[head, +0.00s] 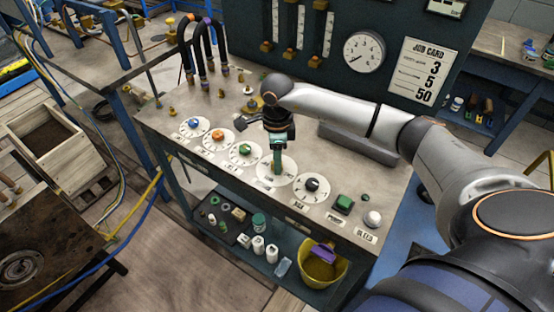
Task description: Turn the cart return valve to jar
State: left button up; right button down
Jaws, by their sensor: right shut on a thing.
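My right gripper (278,138) reaches down over the cart's top panel and is shut on the handle of the valve on the large white dial (287,182). My wrist and fingers hide most of that handle, and its pointing direction cannot be made out. The small labels on the panel, including any return or jar mark, are too small to read surely. Beside it in the same row are a blue knob (193,123), an orange knob (217,135), a green knob (244,149) and a black knob (312,184). My left gripper is out of view.
A green button (343,203) and a white knob (372,218) sit at the panel's right end. Bent hoses (207,45) rise at the back left. A gauge (364,52) and job card (422,72) are on the upright board. A yellow bucket (338,273) stands on the lower shelf.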

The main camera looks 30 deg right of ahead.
jog(key=m, duration=1.2)
jog(key=shift+m, duration=0.4)
dwell(0.3)
jog(key=shift+c, duration=2.3)
grip_release()
notch_tip(320, 180, up, 13)
jog(key=shift+f+b, duration=0.2)
jog(key=shift+b, duration=0.2)
jog(key=shift+a+f, duration=0.1)
